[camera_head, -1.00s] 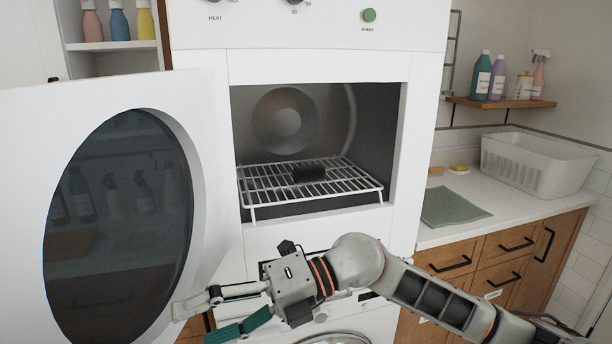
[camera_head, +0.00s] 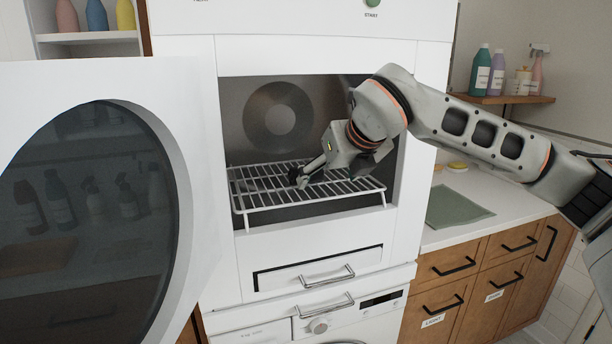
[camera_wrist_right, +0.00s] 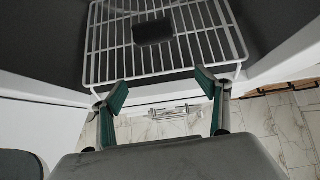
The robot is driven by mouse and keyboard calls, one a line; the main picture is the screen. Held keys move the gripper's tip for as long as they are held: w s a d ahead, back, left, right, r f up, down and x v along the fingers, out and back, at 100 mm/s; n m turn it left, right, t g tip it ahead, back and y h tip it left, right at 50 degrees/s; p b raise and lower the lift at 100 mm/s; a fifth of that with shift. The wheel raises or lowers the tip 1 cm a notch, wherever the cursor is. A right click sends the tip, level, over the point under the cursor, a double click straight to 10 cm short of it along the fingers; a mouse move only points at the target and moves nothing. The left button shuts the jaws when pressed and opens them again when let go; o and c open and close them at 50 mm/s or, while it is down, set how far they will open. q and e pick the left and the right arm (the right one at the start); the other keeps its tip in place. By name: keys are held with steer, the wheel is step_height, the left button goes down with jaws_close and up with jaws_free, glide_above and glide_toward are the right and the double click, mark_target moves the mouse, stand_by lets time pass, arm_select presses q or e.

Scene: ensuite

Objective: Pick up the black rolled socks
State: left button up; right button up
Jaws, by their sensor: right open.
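The black rolled socks (camera_wrist_right: 153,32) lie on the white wire rack (camera_wrist_right: 97,60) inside the open dryer. In the wrist view they sit ahead of my right gripper (camera_wrist_right: 160,84), between the lines of its two fingers but beyond the tips. The fingers are spread apart with nothing between them. In the head view my right gripper (camera_head: 308,174) reaches into the dryer opening just above the rack (camera_head: 310,208). A dark patch by its fingertips appears to be the socks (camera_head: 298,178), mostly covered by the gripper. My left gripper is out of view.
The dryer door (camera_head: 185,150) hangs open on the left. The opening's side walls and front frame (camera_head: 408,190) surround my right arm. A counter with a green cloth (camera_head: 458,207) is to the right. A drawer handle (camera_head: 327,276) projects below the opening.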

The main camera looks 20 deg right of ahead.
steer(key=w, duration=0.3)
steer(key=w+p, duration=0.1)
steer(key=w, duration=0.6)
steer(key=shift+a, duration=0.35)
steer(key=x, duration=0.5)
steer(key=shift+f+p, duration=0.1)
steer(key=shift+p, duration=0.25)
steer(key=c, duration=1.2)
